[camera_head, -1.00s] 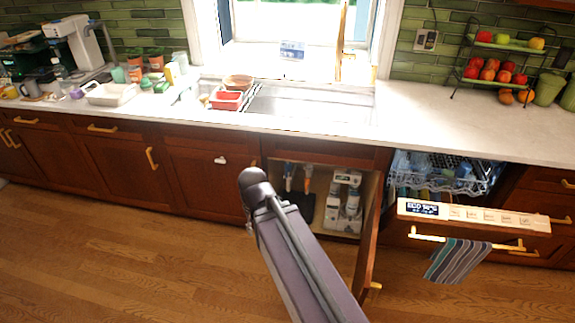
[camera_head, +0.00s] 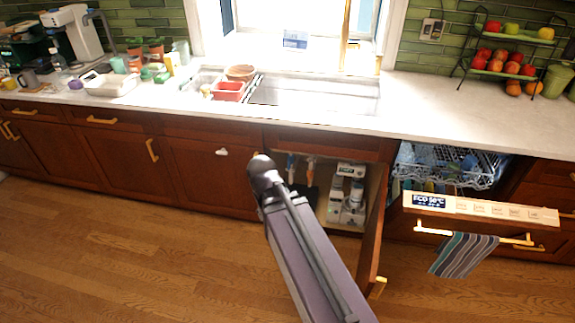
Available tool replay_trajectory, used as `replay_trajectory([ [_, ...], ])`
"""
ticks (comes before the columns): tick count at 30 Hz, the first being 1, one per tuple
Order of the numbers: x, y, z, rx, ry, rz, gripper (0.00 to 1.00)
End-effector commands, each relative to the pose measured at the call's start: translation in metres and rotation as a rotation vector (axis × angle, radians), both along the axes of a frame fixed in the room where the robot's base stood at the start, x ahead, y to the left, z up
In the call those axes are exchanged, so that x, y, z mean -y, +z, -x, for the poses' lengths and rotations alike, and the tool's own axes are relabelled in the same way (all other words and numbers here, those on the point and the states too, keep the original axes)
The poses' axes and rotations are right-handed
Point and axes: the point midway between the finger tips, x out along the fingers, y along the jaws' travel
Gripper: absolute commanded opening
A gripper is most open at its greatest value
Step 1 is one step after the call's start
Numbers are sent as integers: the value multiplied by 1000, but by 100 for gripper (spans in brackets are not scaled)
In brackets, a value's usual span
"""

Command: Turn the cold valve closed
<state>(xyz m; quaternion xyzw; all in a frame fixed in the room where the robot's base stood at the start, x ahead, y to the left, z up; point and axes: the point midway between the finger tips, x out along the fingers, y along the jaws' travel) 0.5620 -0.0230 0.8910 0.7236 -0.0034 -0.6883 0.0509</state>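The cabinet under the sink (camera_head: 375,215) is open, its door swung out toward me. At its back, left of some white devices, two small upright fittings with coloured parts show, a left fitting (camera_head: 291,165) and a right fitting (camera_head: 311,170). They may be the valves; they are too small to tell which is cold or how a handle is turned. My dark arm reaches up from the bottom, and its rounded joint stands in front of the cabinet's left edge, left of the fittings. A dark shape below the fittings is unclear. I cannot make out my gripper.
White devices (camera_head: 349,185) stand in the cabinet's right part. The dishwasher door (camera_head: 480,207) is partly open on the right, with a striped towel (camera_head: 463,255) on its handle and a loaded rack (camera_head: 455,165) behind. The wooden floor at left is clear.

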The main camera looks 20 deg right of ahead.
Motion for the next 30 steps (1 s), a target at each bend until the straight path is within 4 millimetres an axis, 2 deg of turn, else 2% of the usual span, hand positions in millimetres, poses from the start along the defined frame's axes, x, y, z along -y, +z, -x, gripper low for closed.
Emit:
replay_trajectory([
  [1,7,-16,-10,13,16,21,53],
  [12,57,-79,-78,116,231,264,53],
  [30,134,-155,-187,158,639,726,53],
])
